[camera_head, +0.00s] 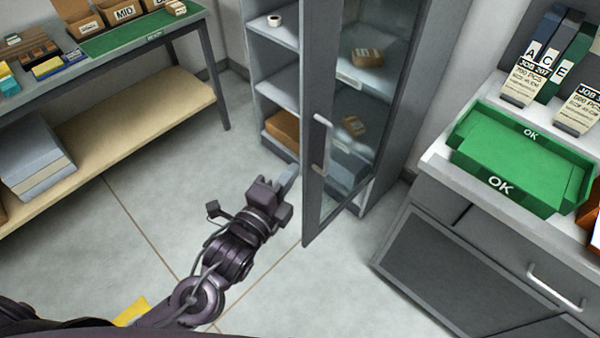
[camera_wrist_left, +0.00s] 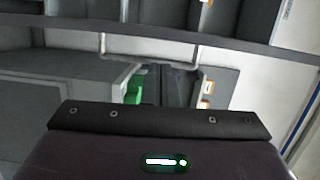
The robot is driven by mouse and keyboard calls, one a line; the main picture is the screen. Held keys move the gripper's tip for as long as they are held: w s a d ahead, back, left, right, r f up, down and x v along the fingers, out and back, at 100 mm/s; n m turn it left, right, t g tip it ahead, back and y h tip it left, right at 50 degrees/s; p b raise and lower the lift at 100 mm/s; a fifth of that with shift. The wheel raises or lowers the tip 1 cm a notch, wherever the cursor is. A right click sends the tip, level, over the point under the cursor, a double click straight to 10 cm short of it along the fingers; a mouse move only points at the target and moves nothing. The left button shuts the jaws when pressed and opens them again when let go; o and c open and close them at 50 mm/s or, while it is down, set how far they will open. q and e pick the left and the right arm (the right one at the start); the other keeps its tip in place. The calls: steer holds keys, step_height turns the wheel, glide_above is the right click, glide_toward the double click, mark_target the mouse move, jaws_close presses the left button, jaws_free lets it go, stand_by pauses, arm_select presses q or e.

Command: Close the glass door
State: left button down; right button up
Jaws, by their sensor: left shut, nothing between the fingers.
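The glass door (camera_head: 318,200) of the grey cabinet stands open, swung out toward me, with its grey-framed free edge nearest. Its pale bar handle (camera_head: 322,143) is upright on that frame. My left gripper (camera_head: 287,180) is shut and empty, just left of the door's lower part in the head view; I cannot tell whether it touches the frame. In the left wrist view the door frame (camera_wrist_left: 60,30) crosses the top, with the handle (camera_wrist_left: 150,58) on it. The dark gripper body fills the bottom there and the fingertips are hidden. My right gripper is not in view.
The cabinet shelves (camera_head: 275,33) hold a tape roll and boxes. A drawer unit (camera_head: 455,255) with green OK trays (camera_head: 520,165) stands close on the right. A workbench (camera_head: 165,35) with a lower shelf is on the left.

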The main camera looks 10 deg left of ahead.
mark_target(314, 140)
arm_select(q)
steer(key=w+d+r+p, duration=0.1)
steer(key=w, duration=0.1)
steer(key=w+d+p, duration=0.1)
steer(key=w, duration=0.1)
steer(key=w+d+r+p, duration=0.1)
steer(key=w, duration=0.2)
steer(key=shift+w+d+r, duration=0.1)
steer(key=shift+d+r, duration=0.2)
steer(key=shift+r, duration=0.05)
steer(key=shift+w+d+f, duration=0.1)
steer(key=shift+w+f, duration=0.05)
steer(key=shift+w, duration=0.25)
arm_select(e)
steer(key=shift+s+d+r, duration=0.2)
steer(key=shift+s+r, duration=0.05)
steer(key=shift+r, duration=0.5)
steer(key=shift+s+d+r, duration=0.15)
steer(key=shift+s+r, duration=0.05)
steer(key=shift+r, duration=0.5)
